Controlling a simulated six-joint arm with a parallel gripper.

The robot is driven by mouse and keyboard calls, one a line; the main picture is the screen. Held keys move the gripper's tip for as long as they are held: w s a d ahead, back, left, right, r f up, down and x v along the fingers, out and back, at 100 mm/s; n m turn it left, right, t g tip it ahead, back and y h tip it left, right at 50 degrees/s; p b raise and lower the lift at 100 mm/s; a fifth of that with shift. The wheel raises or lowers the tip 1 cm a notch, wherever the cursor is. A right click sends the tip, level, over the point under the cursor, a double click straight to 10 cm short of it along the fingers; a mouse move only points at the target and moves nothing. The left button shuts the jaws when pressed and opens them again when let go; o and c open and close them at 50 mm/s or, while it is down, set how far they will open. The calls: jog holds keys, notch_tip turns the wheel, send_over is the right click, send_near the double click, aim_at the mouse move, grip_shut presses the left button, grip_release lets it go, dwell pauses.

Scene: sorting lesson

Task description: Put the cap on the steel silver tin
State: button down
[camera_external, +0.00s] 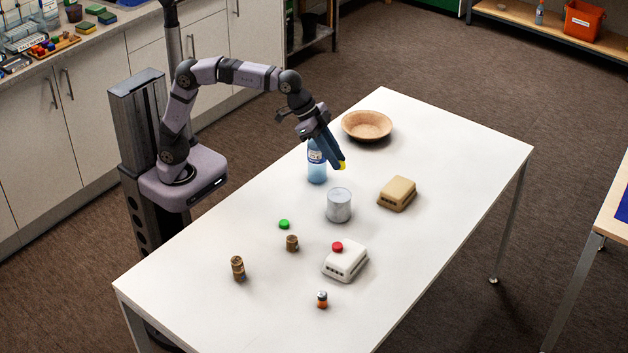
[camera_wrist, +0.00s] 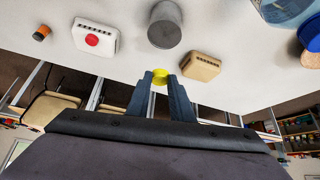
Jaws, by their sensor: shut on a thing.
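The steel silver tin (camera_external: 339,205) stands upright near the middle of the white table; in the wrist view it shows at the top centre (camera_wrist: 165,26). My gripper (camera_external: 339,164) is in the air above the table, behind and above the tin in the outside view. Its fingers are shut on a small yellow cap (camera_wrist: 160,76), which also shows at the fingertips in the outside view (camera_external: 343,167). The cap is apart from the tin. A red cap (camera_external: 337,246) sits on a white box, and a green cap (camera_external: 284,224) lies on the table.
A blue bottle (camera_external: 317,170) stands just behind the tin, close to my gripper. A tan box (camera_external: 397,193) is right of the tin, and the white box (camera_external: 346,262) is in front. A bowl (camera_external: 367,126) is at the back. Small cylinders (camera_external: 238,268) stand front left. The right side is clear.

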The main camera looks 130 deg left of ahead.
jog(key=shift+f+b, duration=0.7)
jog(key=shift+f, duration=2.45)
jog(key=shift+f, duration=0.1)
jog(key=shift+f+b, duration=0.35)
jog(key=shift+f, duration=1.4)
jog(key=shift+f, duration=0.2)
jog(key=c, duration=1.6)
grip_release()
jog(key=shift+o, duration=0.2)
